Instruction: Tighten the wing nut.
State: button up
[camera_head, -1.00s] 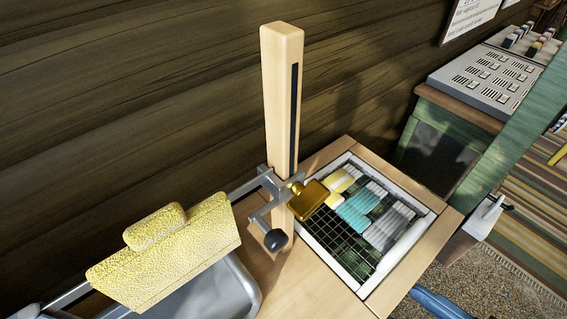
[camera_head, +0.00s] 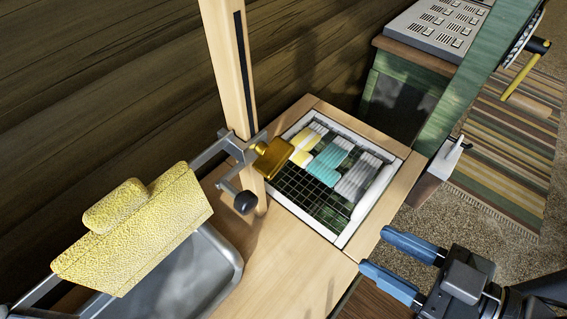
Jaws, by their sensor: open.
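A gold-coloured piece (camera_head: 274,158), which looks like the wing nut, sits on the right side of a grey metal bracket (camera_head: 236,150). The bracket is around or against a slotted wooden post (camera_head: 229,80); its exact fit is hard to tell. A black knob (camera_head: 246,202) sticks out of the bracket's front. My gripper (camera_head: 400,264) is at the lower right, with two blue fingers spread apart and nothing between them. It is well to the right of and below the gold piece, apart from it.
A yellow textured block (camera_head: 140,235) on metal rails lies left, above a grey basin (camera_head: 190,280). A white-rimmed tray (camera_head: 349,236) with a wire grid and folded cloths is set in the wooden bench top (camera_head: 283,262). A green cabinet (camera_head: 395,100) stands behind right.

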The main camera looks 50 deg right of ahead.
aim_at(272, 157)
jog(key=k+u, duration=0.15)
jog(key=u, duration=0.2)
jog(key=k+u, duration=0.15)
jog(key=u, duration=0.2)
jog(key=k+j+u, duration=0.15)
jog(key=u, duration=0.2)
